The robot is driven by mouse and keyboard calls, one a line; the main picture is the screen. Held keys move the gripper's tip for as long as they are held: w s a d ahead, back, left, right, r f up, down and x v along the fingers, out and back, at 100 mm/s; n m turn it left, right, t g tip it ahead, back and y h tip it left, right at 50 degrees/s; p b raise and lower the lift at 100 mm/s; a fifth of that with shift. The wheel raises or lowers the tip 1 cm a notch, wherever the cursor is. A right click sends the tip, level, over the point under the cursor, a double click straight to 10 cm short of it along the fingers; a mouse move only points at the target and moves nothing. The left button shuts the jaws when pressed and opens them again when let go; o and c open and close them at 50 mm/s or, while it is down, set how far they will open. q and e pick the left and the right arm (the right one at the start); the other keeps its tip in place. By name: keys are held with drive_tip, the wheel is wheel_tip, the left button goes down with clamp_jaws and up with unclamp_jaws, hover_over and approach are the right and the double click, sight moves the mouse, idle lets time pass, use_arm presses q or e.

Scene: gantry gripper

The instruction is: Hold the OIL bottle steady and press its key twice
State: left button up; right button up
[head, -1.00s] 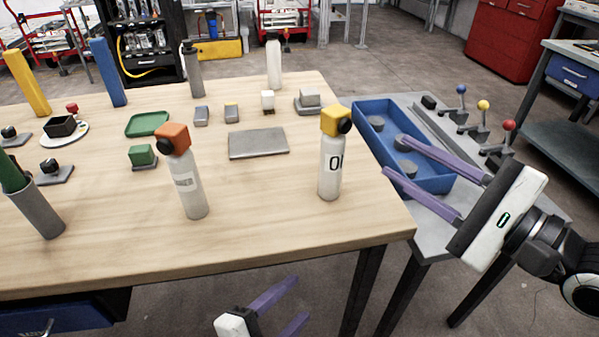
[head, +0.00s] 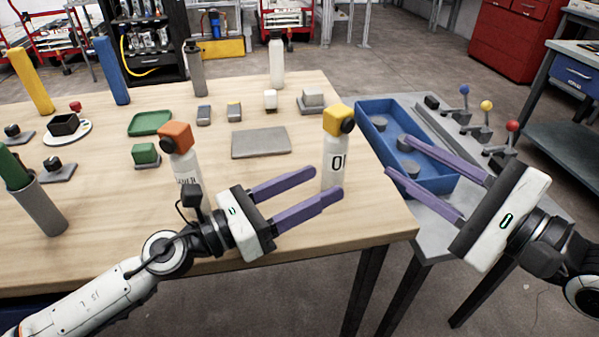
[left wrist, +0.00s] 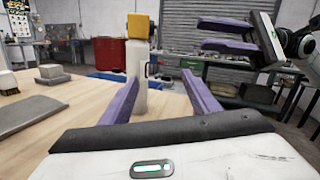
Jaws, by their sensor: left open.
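The OIL bottle (head: 334,165) is white with a yellow head (head: 338,120) and stands upright near the table's right edge. In the left wrist view the bottle (left wrist: 138,62) stands ahead, beyond and between my left fingertips. My left gripper (head: 329,184) is open, its purple fingers pointing at the bottle; I cannot tell whether they touch it. My right gripper (head: 388,155) is open and empty, to the right of the bottle over the blue tray. It also shows at the upper right of the left wrist view (left wrist: 199,34). The bottle's key is not clearly seen.
An orange-headed bottle (head: 176,140) stands behind my left wrist, partly hidden by it. A grey plate (head: 260,143) lies behind the left gripper. The blue tray (head: 436,184) and several coloured levers (head: 486,106) are at the right. A white bottle (head: 276,62) stands at the back.

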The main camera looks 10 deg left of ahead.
sight(324, 165)
use_arm(q)
drive_tip(key=w, duration=0.1)
drive_tip(key=w+a+m, duration=0.2)
drive_tip(key=shift+w+f+g+y, duration=0.25)
drive_tip(key=shift+w+g+y, duration=0.05)
drive_tip(key=shift+w+y, duration=0.1)
drive_tip(key=shift+w+d, duration=0.15)
drive_tip(key=shift+w, duration=0.1)
drive_tip(key=x, duration=0.6)
drive_tip(key=shift+w+d, duration=0.2)
drive_tip(key=shift+d, duration=0.1)
drive_tip(key=c, duration=1.4)
use_arm(e)
drive_tip(key=shift+c, duration=0.2)
use_arm(q)
drive_tip(key=shift+o, duration=0.2)
use_arm(e)
clamp_jaws()
